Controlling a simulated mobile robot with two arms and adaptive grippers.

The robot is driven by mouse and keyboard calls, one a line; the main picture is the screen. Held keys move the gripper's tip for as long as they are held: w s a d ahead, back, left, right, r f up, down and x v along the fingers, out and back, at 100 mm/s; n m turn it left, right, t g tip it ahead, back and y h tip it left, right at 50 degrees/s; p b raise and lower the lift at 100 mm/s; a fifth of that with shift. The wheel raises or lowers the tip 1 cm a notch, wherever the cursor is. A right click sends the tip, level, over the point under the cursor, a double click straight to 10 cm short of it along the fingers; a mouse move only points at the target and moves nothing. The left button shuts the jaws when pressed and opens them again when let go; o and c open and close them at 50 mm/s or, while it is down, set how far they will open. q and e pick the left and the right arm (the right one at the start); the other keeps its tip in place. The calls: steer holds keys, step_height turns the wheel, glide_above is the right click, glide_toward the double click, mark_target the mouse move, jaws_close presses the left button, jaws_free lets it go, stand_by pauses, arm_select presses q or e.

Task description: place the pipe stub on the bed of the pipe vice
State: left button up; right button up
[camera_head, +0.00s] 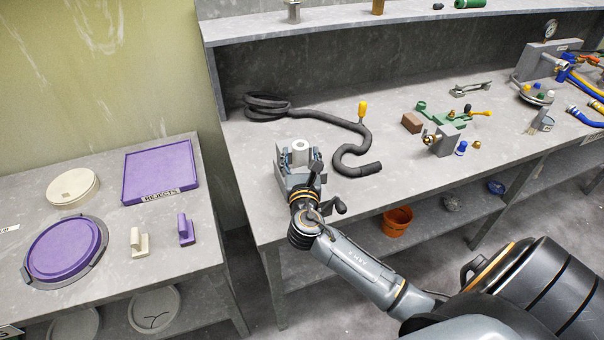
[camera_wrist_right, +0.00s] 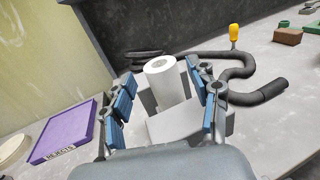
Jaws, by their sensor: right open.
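The white pipe stub (camera_head: 299,149) stands upright at the grey pipe vice (camera_head: 287,181), near the front left of the bench. Its open top shows in the right wrist view (camera_wrist_right: 161,66); its lower end is partly hidden by grey vice parts, so I cannot tell exactly how it rests. My right gripper (camera_head: 301,161) is over the vice, with its blue-padded fingers spread apart on either side of the stub. In the right wrist view, gaps show between the fingers (camera_wrist_right: 163,82) and the stub. My left gripper is out of view.
A dark hose (camera_head: 318,117) with a yellow-handled tool (camera_head: 362,109) lies behind and right of the vice. A brown block (camera_head: 412,122) and green clamp parts are farther right. A side table holds a purple rejects tray (camera_head: 160,170). The bench front edge is close to the vice.

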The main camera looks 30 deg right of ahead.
steer(key=b+v, duration=0.1)
steer(key=v, duration=0.7)
steer(key=shift+s, duration=0.25)
steer(key=shift+a, duration=0.1)
